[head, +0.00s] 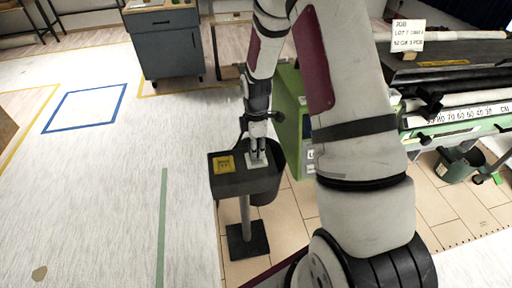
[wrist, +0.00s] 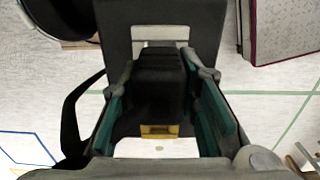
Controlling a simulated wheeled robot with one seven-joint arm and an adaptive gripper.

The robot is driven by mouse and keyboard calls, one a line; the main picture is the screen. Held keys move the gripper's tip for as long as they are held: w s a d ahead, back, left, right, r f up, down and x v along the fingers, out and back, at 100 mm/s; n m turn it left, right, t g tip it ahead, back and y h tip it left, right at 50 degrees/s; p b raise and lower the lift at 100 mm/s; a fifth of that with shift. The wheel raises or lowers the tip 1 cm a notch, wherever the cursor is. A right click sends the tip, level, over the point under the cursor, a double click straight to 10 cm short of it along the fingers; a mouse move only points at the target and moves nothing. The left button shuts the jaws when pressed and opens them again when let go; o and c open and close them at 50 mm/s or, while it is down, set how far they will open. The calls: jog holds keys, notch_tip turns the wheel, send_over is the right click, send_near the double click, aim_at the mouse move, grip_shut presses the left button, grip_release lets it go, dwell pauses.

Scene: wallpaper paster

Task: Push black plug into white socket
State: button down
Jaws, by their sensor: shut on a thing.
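My gripper (head: 258,152) points down over the small dark table, right above the white socket (head: 254,164). In the wrist view its teal-padded fingers (wrist: 165,105) are shut on the black plug (wrist: 158,75), one on each side. A pale strip, likely the white socket (wrist: 160,34), shows beyond the plug on the dark tabletop. The plug and fingers hide part of the socket. I cannot tell whether the plug touches it or stands above it. A yellow socket (head: 223,164) sits to the left on the same table.
The dark table (head: 232,187) stands on one post with a square base. A dark bin (head: 275,187) is just right of it, with a green cabinet (head: 289,125) behind. Open floor lies left. A grey cabinet (head: 168,47) stands at the back.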

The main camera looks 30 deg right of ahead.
jog(key=shift+f+b, duration=0.6)
jog(key=shift+f, duration=0.5)
jog(key=c, duration=1.1)
grip_release()
notch_tip(320, 180, up, 12)
jog(key=s+a+r+m+t+p, duration=0.1)
jog(key=s+a+r+m+p, duration=0.3)
jog(key=s+r, duration=0.65)
jog(key=s+a+r+m+t+p, duration=0.15)
jog(key=s+a+r+m, duration=0.45)
jog(key=r, duration=0.8)
jog(key=s+r+m, duration=0.1)
jog(key=s, duration=0.3)
jog(key=s+r+m+t+p, duration=0.1)
jog(key=s+m, duration=0.1)
jog(key=s, duration=0.2)
jog(key=s+r+m+p, duration=0.1)
jog(key=s, duration=0.3)
jog(key=shift+s+r+t, duration=0.15)
jog(key=shift+r+t, duration=0.2)
jog(key=shift+r, duration=0.05)
